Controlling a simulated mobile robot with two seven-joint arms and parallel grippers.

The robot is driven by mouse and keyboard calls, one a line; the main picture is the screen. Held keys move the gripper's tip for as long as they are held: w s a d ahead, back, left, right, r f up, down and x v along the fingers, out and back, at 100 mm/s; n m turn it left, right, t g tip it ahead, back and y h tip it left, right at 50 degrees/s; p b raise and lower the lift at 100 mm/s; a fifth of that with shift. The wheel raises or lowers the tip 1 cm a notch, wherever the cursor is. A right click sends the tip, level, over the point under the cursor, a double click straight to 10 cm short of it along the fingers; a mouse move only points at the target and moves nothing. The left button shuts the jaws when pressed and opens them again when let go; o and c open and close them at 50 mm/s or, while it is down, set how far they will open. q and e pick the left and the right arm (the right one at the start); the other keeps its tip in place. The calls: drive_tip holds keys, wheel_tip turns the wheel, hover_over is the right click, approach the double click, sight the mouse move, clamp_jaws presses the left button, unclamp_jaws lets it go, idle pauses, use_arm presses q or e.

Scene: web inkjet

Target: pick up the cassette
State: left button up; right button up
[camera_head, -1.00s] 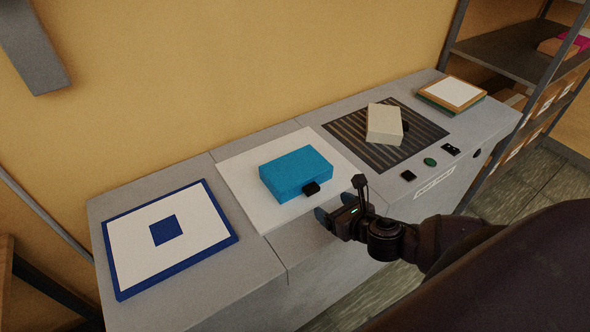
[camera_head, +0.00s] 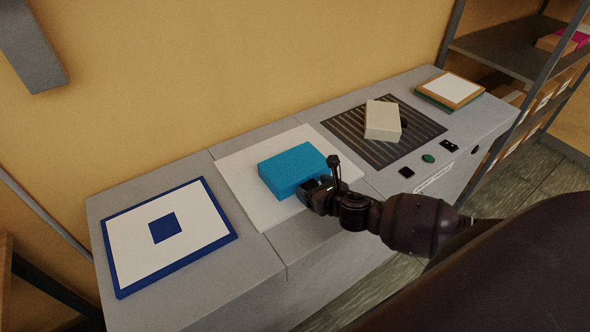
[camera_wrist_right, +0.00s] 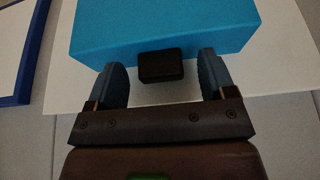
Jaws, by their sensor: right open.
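The likely cassette is a blue box (camera_head: 291,169) lying on a white sheet (camera_head: 240,190) on the grey counter. In the right wrist view the blue box (camera_wrist_right: 170,28) fills the top, with a small black tab (camera_wrist_right: 160,66) on its near side. My right gripper (camera_head: 318,184) is at the box's near side; its fingers (camera_wrist_right: 160,75) are open, one on each side of the tab, with gaps to it. In the head view the gripper hides the tab. A beige box (camera_head: 382,119) with a dark tab lies on a slatted dark grille. My left gripper is not in view.
A blue-bordered white panel (camera_head: 165,232) lies at the counter's left. The dark grille (camera_head: 350,131) is right of the white sheet. Buttons (camera_head: 428,158) line the front edge. A framed pad (camera_head: 452,88) lies at the far right, beside a metal shelf (camera_head: 500,50). A wall stands behind.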

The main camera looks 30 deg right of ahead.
drive_tip(key=c, duration=1.1)
drive_tip(key=shift+c, duration=0.2)
drive_tip(key=shift+r, duration=0.1)
